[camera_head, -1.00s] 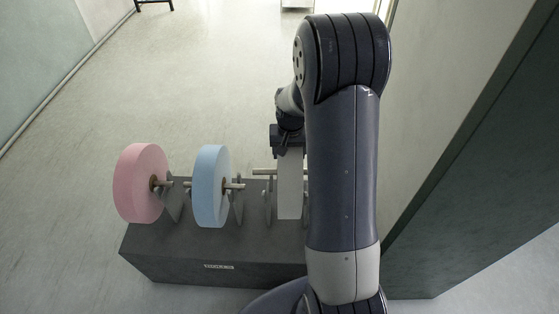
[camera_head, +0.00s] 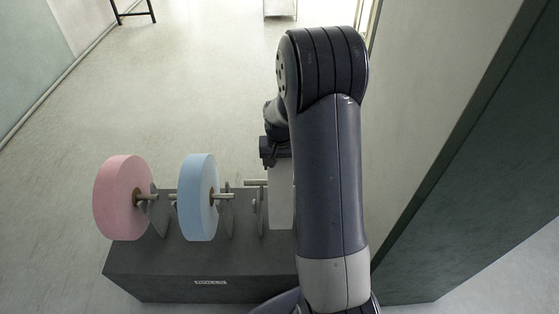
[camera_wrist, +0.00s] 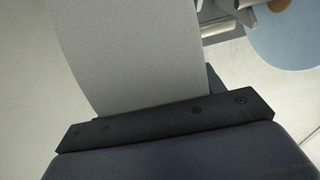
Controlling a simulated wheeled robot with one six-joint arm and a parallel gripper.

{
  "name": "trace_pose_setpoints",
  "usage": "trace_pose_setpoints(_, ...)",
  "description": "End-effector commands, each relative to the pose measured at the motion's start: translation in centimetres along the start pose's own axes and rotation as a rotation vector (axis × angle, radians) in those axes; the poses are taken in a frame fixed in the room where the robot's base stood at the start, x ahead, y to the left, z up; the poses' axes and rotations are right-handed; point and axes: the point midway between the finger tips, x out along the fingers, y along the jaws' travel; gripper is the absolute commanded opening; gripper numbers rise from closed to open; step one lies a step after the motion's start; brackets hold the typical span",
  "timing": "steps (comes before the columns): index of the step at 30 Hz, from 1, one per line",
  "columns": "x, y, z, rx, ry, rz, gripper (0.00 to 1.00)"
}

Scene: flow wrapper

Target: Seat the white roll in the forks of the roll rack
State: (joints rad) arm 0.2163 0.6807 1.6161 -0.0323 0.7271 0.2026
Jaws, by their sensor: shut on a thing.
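The white roll (camera_head: 281,196) hangs on edge at the right part of the roll rack (camera_head: 170,262), its rod (camera_head: 255,182) sticking out to the left. The rod shows higher in the picture than the nearest fork (camera_head: 259,212); whether they touch I cannot tell. My gripper (camera_head: 276,152) is shut on the white roll's upper edge. In the wrist view the roll (camera_wrist: 130,55) rises broad and pale from behind the dark gripper edge (camera_wrist: 155,122). My arm hides the roll's right side and any fork there.
A pink roll (camera_head: 120,198) and a blue roll (camera_head: 199,197) sit on their own rods in the rack's forks at left. The blue roll (camera_wrist: 285,35) also shows in the wrist view. A tall dark panel (camera_head: 470,170) stands at right. Open floor lies behind the rack.

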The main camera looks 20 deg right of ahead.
Motion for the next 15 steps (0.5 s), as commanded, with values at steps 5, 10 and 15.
trace_pose_setpoints(5,1.8,0.0,0.1,0.0,0.003,0.0,0.27)
trace_pose_setpoints(10,3.2,0.0,0.3,0.0,0.003,0.0,0.27)
trace_pose_setpoints(15,4.6,0.0,0.5,0.0,0.004,-0.001,0.27)
